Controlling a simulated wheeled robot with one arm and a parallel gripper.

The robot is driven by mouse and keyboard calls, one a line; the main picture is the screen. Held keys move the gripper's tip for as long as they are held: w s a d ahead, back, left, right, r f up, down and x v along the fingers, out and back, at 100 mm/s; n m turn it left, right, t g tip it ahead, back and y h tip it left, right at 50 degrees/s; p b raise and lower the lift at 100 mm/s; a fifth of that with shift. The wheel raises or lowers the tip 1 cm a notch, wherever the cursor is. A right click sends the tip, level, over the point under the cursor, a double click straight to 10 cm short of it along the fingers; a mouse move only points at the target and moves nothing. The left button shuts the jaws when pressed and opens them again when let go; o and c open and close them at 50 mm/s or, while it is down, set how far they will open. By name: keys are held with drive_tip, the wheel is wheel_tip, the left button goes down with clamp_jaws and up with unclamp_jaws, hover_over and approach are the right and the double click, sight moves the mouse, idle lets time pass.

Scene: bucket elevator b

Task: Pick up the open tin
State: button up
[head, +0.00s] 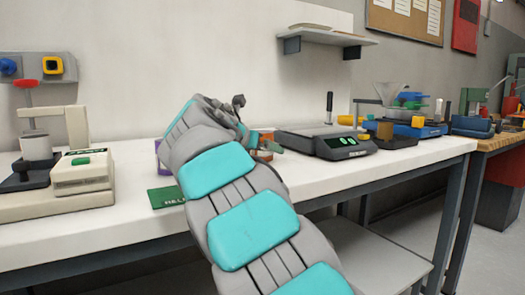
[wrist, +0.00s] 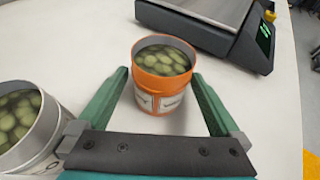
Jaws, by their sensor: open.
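In the wrist view an orange open tin (wrist: 161,101) with a pale label stands upright on the white bench, filled with round green pieces. My gripper (wrist: 160,74) is open, with its two green fingers on either side of this tin; contact is not clear. A second open tin (wrist: 42,140), grey-white with similar green contents, stands left of the left finger and is cut off by the frame edge. In the head view my arm hides most of this area; a bit of orange (head: 266,134) shows beside my wrist.
A scale (head: 326,141) with a lit green display stands just beyond the orange tin. A green card (head: 166,197) lies near the bench front. A press-like device (head: 38,146) and a beige box (head: 82,172) stand at left. Blue and yellow equipment (head: 415,128) is at right.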

drive_tip(key=shift+c, duration=0.2)
drive_tip(key=c, duration=1.5)
